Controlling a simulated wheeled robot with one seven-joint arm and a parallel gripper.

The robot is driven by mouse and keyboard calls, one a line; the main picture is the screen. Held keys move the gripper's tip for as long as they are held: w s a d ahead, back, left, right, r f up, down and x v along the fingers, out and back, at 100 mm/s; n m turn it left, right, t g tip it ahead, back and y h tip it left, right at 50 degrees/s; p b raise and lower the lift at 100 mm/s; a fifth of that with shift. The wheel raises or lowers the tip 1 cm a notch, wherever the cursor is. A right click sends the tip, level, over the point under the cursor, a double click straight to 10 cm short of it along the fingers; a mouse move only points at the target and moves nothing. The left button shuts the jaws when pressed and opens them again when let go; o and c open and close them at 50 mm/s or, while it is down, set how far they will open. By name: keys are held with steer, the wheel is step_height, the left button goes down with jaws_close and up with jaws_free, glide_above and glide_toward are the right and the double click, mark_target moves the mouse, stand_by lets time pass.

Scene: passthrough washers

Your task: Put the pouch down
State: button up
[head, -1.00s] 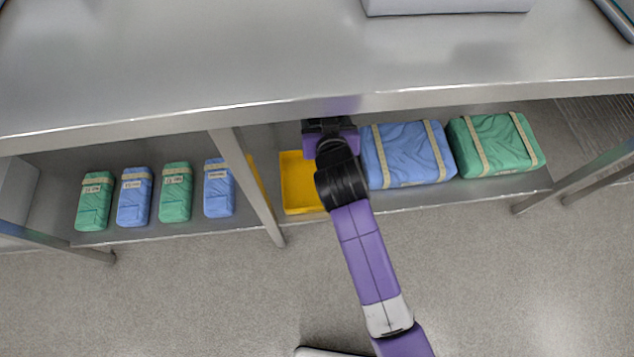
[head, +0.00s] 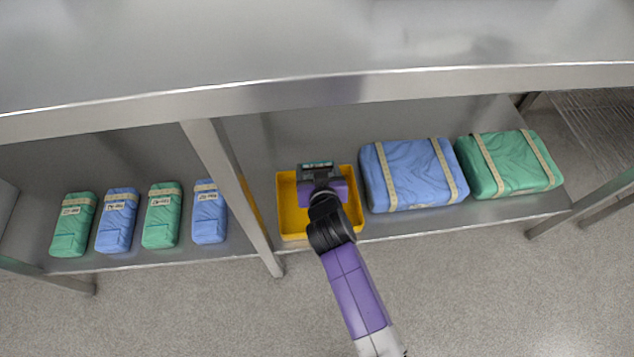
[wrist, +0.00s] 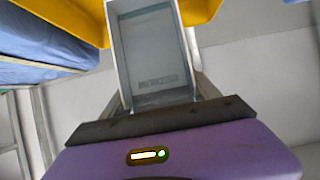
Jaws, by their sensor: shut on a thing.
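The pouch (wrist: 152,55) is a flat, pale grey-teal packet with light edges and a small printed mark. In the wrist view it stands out from between the jaws of my gripper (wrist: 160,103), which is shut on its near end. In the head view only a small greenish part of the pouch (head: 316,166) shows past my gripper (head: 320,178). My gripper is over the yellow tray (head: 288,213) on the lower shelf. The wrist partly hides the tray's inside, and I cannot tell whether the pouch touches it.
A blue wrapped pack (head: 415,178) and a green one (head: 510,165) lie right of the tray. A metal post (head: 233,195) stands at its left, with several smaller green and blue packs (head: 117,222) beyond. The worktop edge (head: 300,92) overhangs the shelf.

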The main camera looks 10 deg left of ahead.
steer(key=shift+f+b, duration=1.05)
steer(key=shift+f, duration=1.3)
steer(key=shift+f, duration=0.2)
steer(key=o, duration=1.3)
steer(key=shift+r, duration=0.1)
steer(key=p+v, duration=0.4)
steer(key=v, duration=0.8)
steer(key=shift+p, duration=0.35)
